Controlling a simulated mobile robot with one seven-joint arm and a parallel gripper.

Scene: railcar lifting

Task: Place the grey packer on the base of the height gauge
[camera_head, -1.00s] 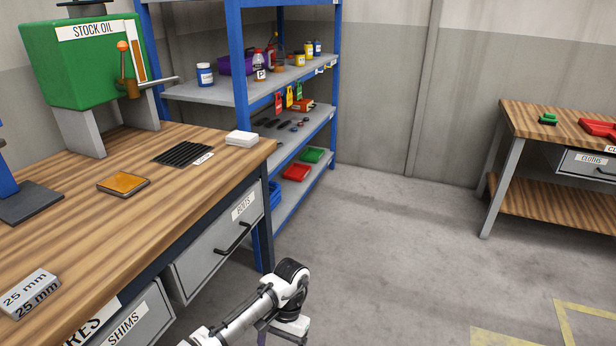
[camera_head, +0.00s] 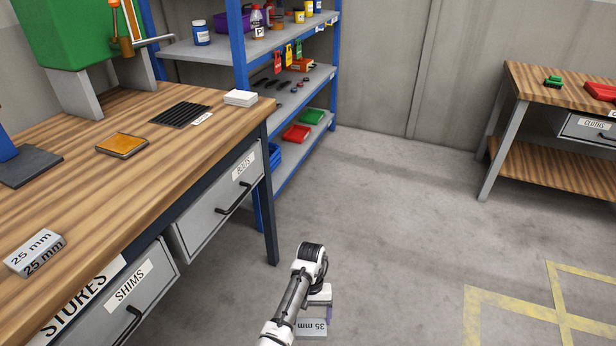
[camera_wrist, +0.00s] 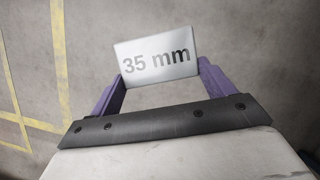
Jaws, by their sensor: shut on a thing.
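A grey block marked "35 mm" (camera_wrist: 157,57) is held between the purple fingers of my gripper (camera_wrist: 161,80) in the wrist view. In the head view the block (camera_head: 312,328) shows low in the frame, under my gripper (camera_head: 322,308), above the floor and to the right of the bench. Another grey block marked "25 mm" (camera_head: 35,252) lies on the bench at the left. A dark flat base (camera_head: 32,167) with a blue upright stands on the bench at the left edge, partly cut off. I cannot tell whether it is the height gauge.
The wooden bench (camera_head: 75,215) has drawers below. It carries an orange-topped pad (camera_head: 122,144), a black ribbed mat (camera_head: 180,115), a white block (camera_head: 240,97) and a green oil tank (camera_head: 75,35). A blue shelf rack (camera_head: 240,85) stands behind. Open floor lies right.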

